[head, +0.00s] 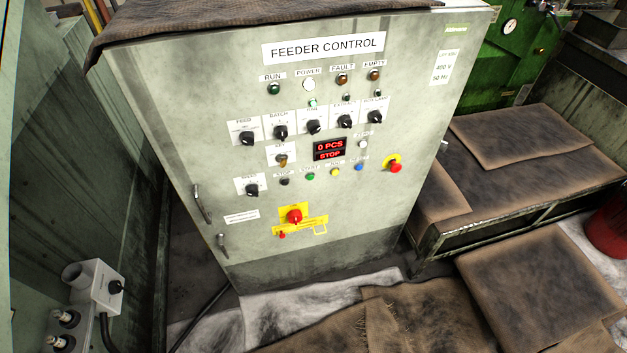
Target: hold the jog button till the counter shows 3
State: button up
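A grey feeder control cabinet (240,90) stands in the middle of the head view, tilted in the picture. Its counter display (330,148) reads "0 PCS" with "STOP" below in red. Under the display is a row of small push buttons: a black one (284,181), a green one (310,176), a yellow one (335,172) and a blue one (359,167). The label over the yellow one seems to read JOG, but it is too small to be sure. My gripper is not in view, and nothing covers the buttons.
A red emergency stop (395,167) sits right of the button row. A red main switch (294,216) is below it. Rotary knobs (313,127) line the panel above. A brown-covered bench (520,140) stands at right, and a grey socket box (95,285) at lower left.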

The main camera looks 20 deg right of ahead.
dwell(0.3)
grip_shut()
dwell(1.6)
